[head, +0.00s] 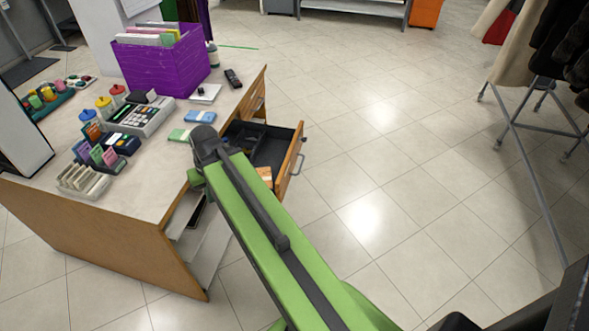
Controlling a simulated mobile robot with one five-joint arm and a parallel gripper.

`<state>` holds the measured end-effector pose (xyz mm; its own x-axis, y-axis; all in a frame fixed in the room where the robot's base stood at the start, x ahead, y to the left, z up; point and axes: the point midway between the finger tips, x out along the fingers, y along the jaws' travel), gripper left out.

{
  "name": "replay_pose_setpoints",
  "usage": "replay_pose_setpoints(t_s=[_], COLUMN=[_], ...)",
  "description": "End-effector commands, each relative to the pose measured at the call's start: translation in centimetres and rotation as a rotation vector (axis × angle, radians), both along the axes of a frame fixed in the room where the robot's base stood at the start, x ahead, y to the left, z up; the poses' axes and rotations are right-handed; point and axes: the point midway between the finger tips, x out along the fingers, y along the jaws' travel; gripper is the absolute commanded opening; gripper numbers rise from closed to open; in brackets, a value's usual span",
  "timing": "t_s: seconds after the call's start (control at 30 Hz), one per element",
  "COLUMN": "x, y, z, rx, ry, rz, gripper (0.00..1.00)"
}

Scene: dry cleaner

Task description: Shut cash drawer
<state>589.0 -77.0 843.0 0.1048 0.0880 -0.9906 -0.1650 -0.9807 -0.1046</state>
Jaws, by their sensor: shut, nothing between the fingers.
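The cash drawer (290,167) is pulled out from the right side of the wooden counter (130,231). It has a wooden front with a metal handle (300,163) and a dark tray with compartments inside. Part of the drawer is hidden behind my green arm. My arm reaches up from the lower right, and its dark joint stands in front of the counter edge, just left of the drawer. My gripper does not show; it is out of sight beyond or below the arm.
A purple box (168,66) of papers, a register with keys (143,116), a dark handset (232,78) and card holders stand on the counter. Open shelves lie below the drawer's near side. Tiled floor to the right is clear up to a clothes rack (535,128).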

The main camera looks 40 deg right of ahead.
Motion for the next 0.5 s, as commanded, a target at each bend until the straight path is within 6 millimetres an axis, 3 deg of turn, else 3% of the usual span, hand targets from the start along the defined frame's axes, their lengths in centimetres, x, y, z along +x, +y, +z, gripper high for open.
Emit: replay_pose_setpoints(t_s=[0.03, 0.1, 0.3, 0.4, 0.5], x=[0.0, -0.3, -4.3, -7.0, -9.0], y=[-4.6, -10.6, -26.5, -32.0, -35.4], z=[-2.0, -3.0, -4.4, -4.5, -4.3], rx=[0.032, 0.074, 0.128, 0.128, 0.124], ry=[-0.044, -0.120, -0.342, -0.426, -0.479], rz=[-0.089, -0.206, -0.513, -0.622, -0.689], gripper=[0.00, 0.00, 0.00, 0.00, 0.00])
